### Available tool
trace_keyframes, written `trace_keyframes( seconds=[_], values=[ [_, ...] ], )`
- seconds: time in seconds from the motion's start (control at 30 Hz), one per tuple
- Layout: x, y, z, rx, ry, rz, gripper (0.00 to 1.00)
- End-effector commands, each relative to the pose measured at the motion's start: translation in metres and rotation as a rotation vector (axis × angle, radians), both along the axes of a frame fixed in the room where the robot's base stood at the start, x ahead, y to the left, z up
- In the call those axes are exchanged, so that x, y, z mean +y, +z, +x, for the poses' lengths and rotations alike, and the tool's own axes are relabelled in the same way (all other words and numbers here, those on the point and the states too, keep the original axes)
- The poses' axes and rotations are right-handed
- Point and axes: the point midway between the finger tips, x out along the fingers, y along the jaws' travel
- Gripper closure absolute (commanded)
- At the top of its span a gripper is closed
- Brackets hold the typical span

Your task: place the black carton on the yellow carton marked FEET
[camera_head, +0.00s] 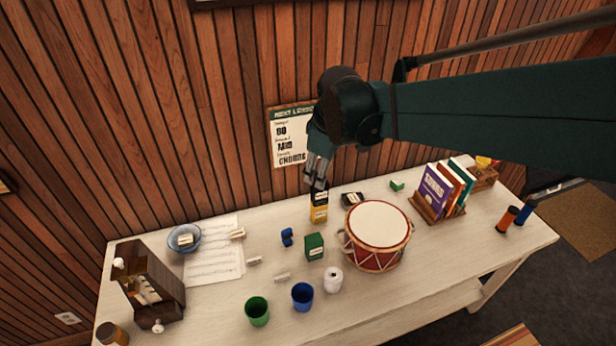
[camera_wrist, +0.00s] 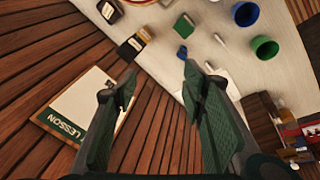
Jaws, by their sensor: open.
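The black carton (camera_head: 320,197) stands upright on top of the yellow carton (camera_head: 319,214), near the back of the table. In the wrist view the black carton (camera_wrist: 129,48) and the yellow carton (camera_wrist: 143,36) show beyond my fingers. The lettering on the yellow carton is too small to read. My gripper (camera_head: 317,178) is just above the stack in the head view. In the wrist view my gripper (camera_wrist: 158,84) has its fingers wide apart with nothing between them, and the black carton is clear of them.
A red drum (camera_head: 375,238) stands right of the stack, with a small dark box (camera_head: 352,200) behind it. A green carton (camera_head: 314,246) and blue cup (camera_head: 302,296) are in front. A lesson poster (camera_head: 290,135) hangs on the wall behind. Sheet music (camera_head: 214,262) lies left.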

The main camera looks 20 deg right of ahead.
Motion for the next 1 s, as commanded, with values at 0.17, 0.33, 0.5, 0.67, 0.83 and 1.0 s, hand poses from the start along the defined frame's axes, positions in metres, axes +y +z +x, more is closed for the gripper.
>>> trace_keyframes(
  seconds=[0.17, 0.33, 0.5, 0.67, 0.83, 1.0],
  values=[
    [0.008, 0.010, -0.028, -0.044, -0.096, 0.035, 0.58],
    [0.014, 0.017, -0.053, -0.085, -0.189, 0.073, 0.58],
    [0.020, 0.022, -0.078, -0.126, -0.280, 0.116, 0.58],
    [0.025, 0.024, -0.100, -0.164, -0.365, 0.160, 0.58],
    [0.030, 0.023, -0.124, -0.203, -0.452, 0.211, 0.58],
    [0.035, 0.021, -0.146, -0.239, -0.539, 0.266, 0.58]
  ],
)
